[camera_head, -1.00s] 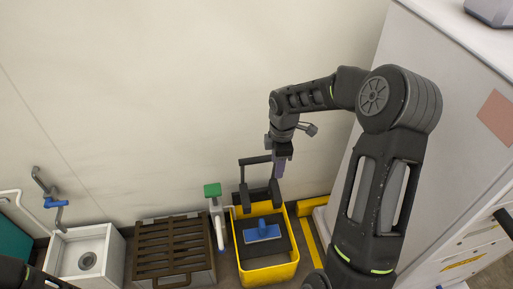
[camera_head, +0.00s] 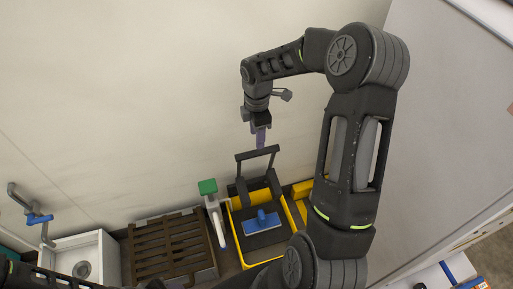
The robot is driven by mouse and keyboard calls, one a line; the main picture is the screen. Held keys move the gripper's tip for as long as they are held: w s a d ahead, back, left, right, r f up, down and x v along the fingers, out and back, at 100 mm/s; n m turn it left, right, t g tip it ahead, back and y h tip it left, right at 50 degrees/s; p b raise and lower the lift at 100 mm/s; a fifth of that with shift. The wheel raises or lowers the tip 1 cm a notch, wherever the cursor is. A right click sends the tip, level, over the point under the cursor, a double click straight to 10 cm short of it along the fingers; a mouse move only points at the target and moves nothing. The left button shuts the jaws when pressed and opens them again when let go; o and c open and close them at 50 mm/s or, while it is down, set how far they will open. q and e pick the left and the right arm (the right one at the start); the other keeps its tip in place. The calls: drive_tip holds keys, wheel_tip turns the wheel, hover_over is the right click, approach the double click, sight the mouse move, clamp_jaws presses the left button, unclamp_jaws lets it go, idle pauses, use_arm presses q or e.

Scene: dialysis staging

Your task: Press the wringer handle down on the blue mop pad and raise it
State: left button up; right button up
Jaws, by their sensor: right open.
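The blue mop pad (camera_head: 262,224) lies in the yellow wringer bucket (camera_head: 236,250), on a dark surface. The black wringer handle (camera_head: 258,153) stands raised at the back of the bucket, a bar on two uprights. My right gripper (camera_head: 261,142) is open and empty. It points down near the handle's crossbar, and I cannot tell if it touches it. My left arm (camera_head: 40,278) shows only in part at the bottom left; its gripper is out of view.
A brown slatted grate (camera_head: 170,250) and a white sink (camera_head: 75,262) stand to the left. A green-topped white dispenser-like thing (camera_head: 209,188) stands beside the bucket. A grey cabinet (camera_head: 440,130) is at the right. The pale wall is behind.

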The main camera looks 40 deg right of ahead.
wheel_tip(320, 180, down, 8)
drive_tip(key=shift+r, duration=0.25)
drive_tip(key=shift+c, duration=0.4)
clamp_jaws()
idle(1.1)
